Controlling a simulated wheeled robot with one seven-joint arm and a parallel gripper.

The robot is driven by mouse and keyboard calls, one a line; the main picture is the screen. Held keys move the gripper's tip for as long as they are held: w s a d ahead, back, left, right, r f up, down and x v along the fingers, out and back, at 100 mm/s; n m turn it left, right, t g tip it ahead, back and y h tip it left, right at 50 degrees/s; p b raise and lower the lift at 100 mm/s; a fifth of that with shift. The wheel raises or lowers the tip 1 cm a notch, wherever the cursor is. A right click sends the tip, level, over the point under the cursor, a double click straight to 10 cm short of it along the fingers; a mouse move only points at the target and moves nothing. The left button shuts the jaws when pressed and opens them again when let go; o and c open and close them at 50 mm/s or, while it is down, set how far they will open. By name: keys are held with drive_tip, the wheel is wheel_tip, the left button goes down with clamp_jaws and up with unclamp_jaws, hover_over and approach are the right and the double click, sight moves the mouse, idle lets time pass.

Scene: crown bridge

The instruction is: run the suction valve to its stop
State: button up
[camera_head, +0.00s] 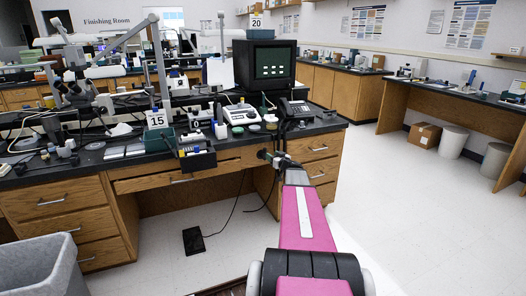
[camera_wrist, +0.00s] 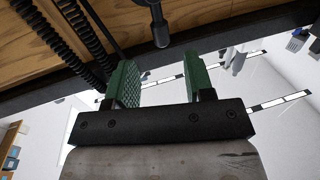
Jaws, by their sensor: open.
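My gripper (camera_wrist: 162,78) is open in the wrist view, with nothing between its green-padded fingers. A dark grey part with a rounded end (camera_wrist: 160,35) shows at the top of the wrist view, just beyond the fingertips and apart from them. It may be the suction valve; I cannot tell its setting, and its far end is cut off by the frame. In the head view my gripper (camera_head: 268,155) is at the front of the wooden bench, under the black top's edge. The valve cannot be made out there.
Black ribbed hoses (camera_wrist: 62,45) hang beside the wooden bench front (camera_wrist: 220,12), left of the fingers in the wrist view. A black pedal (camera_head: 194,240) lies on the floor; the right aisle is clear.

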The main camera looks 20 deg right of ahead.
drive_tip(key=w, duration=0.3)
drive_tip(key=w+a, duration=0.1)
drive_tip(key=w, duration=0.2)
drive_tip(key=w+a, duration=0.1)
drive_tip(key=w, duration=0.2)
drive_tip(key=shift+w, duration=0.25)
clamp_jaws()
